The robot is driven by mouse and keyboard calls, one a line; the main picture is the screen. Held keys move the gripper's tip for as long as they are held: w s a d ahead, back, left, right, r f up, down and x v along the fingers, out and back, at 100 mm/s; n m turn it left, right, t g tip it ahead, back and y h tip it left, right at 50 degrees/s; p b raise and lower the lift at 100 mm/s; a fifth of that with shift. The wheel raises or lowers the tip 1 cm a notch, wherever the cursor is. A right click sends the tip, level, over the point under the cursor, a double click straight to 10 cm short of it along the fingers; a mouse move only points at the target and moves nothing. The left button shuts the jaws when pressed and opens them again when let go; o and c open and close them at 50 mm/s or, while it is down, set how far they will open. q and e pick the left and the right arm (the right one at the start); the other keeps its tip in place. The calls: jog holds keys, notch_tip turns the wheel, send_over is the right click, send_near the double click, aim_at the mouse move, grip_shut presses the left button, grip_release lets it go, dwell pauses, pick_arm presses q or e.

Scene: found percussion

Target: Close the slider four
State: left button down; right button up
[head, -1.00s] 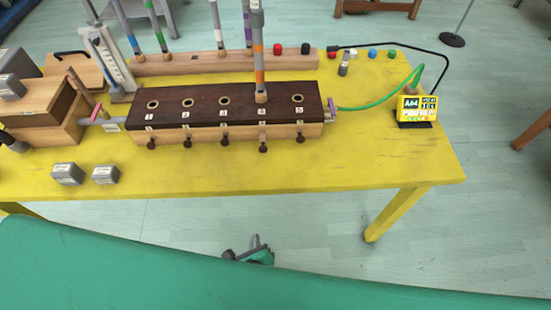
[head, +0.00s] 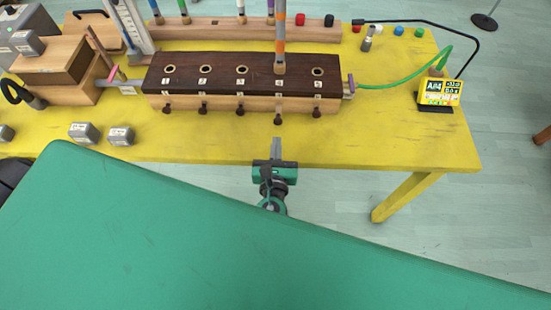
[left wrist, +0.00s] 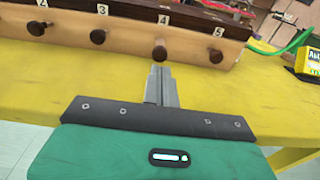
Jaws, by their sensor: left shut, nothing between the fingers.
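The wooden wind chest (head: 220,102) has a dark top with numbered holes and a row of dark slider knobs along its front. Slider four's knob (head: 278,118) sticks out from the front below label 4; it also shows in the left wrist view (left wrist: 159,53). It protrudes farther than its neighbours. A grey and orange striped pipe (head: 280,45) stands upright in hole four. My left gripper (head: 276,140) is shut and empty, its fingertips pointing at that knob from just in front; in the left wrist view the fingertips (left wrist: 160,70) are just below it. My right gripper is not in view.
A yellow tuner (head: 438,92) stands at right, with a green tube (head: 400,84) running to the chest. The table front near my gripper is clear.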

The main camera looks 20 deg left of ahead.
aim_at(278, 123)
pick_arm(q)
jog(key=x, duration=0.4)
jog(key=shift+w+a+p, duration=0.15)
jog(key=shift+w+p, duration=0.15)
jog(key=shift+p, duration=0.05)
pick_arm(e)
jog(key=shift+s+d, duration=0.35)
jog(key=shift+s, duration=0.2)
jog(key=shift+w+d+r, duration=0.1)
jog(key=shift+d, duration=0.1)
